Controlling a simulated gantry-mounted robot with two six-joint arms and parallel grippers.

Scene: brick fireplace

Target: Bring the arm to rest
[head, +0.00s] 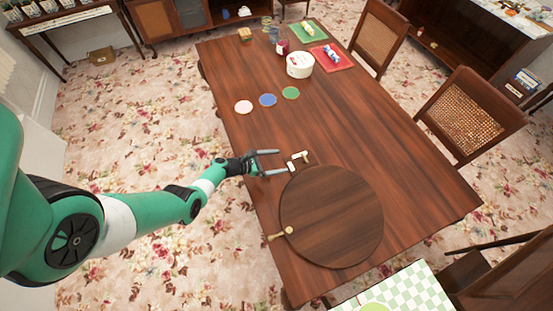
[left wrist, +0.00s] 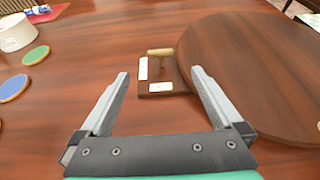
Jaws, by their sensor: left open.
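My left gripper (head: 278,162) is open and empty above the wooden table (head: 350,130), near its left edge. In the left wrist view its two fingers (left wrist: 160,85) stand wide apart with nothing between them. Just ahead of them is a small dark wooden block (left wrist: 165,78) with a brass handle (left wrist: 160,52) and white labels. In the head view the brass handle (head: 305,156) shows just right of the fingertips. I cannot tell the exact gap between them. My right gripper is not in view.
A round wooden board (head: 332,215) lies nearby, with a brass knob (head: 288,230) at its left. Pink (head: 243,107), blue (head: 268,100) and green (head: 291,93) discs lie farther back. A white round container (head: 300,65) and red tray (head: 331,58) stand beyond. Chairs (head: 462,115) line the right side.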

